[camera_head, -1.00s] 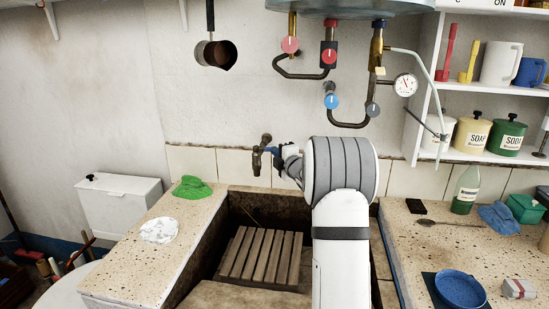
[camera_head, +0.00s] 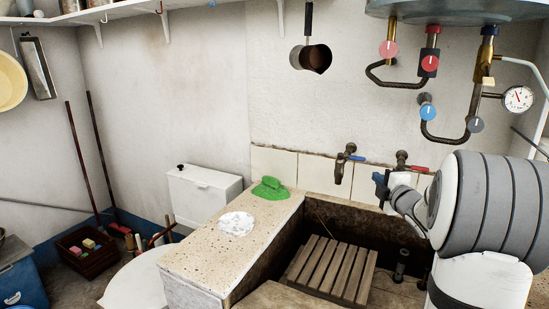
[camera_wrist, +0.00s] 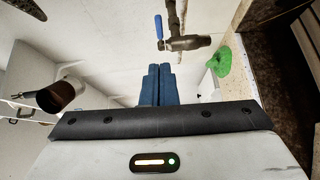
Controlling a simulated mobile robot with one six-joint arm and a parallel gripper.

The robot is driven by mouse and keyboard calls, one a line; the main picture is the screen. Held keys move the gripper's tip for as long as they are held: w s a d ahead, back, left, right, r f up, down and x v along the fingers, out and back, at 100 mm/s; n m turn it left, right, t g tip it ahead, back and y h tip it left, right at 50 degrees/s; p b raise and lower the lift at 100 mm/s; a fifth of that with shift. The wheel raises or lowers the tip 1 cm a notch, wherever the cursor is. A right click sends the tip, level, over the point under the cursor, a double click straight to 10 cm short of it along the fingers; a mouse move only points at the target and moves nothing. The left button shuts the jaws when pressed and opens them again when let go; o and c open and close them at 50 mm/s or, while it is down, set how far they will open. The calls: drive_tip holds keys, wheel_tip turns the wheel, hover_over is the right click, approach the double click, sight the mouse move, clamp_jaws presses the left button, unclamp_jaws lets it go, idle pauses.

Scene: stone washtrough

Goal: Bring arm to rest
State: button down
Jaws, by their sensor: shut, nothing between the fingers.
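My gripper (camera_head: 380,184) is at the right of the head view, in front of the wall above the stone trough (camera_head: 256,258). My arm reaches it from the right edge. In the wrist view its two blue fingers (camera_wrist: 159,68) are together with nothing between them. A wall tap with a blue lever (camera_head: 343,160) is just left of the gripper in the head view. It also shows beyond the fingertips in the wrist view (camera_wrist: 185,43), apart from them. A red-levered tap (camera_head: 405,162) is partly hidden behind my arm.
A wooden slatted rack (camera_head: 331,267) lies in the trough. A green cloth (camera_head: 270,188) and a white cloth (camera_head: 237,224) lie on the speckled ledge. A dark pan (camera_head: 311,58) hangs on the wall. Pipes with red and blue knobs (camera_head: 427,112) hang under the boiler.

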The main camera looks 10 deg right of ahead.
drive_tip(key=s+a+f+m+g+p, duration=0.1)
drive_tip(key=s+a+m+g+p, duration=0.1)
drive_tip(key=s+a+m+g, duration=0.3)
drive_tip(key=s+a+f+m+g+p, duration=0.2)
drive_tip(key=s+a+m+g, duration=0.3)
drive_tip(key=s+a, duration=0.6)
drive_tip(key=s+a+f+m+g+p, duration=0.2)
drive_tip(key=s+a+m+g, duration=0.3)
drive_tip(key=s, duration=1.3)
drive_tip(key=a+m, duration=0.3)
drive_tip(key=shift+s+a+f+h+p, duration=0.2)
drive_tip(key=shift+h+p, duration=0.1)
drive_tip(key=shift+p, duration=0.1)
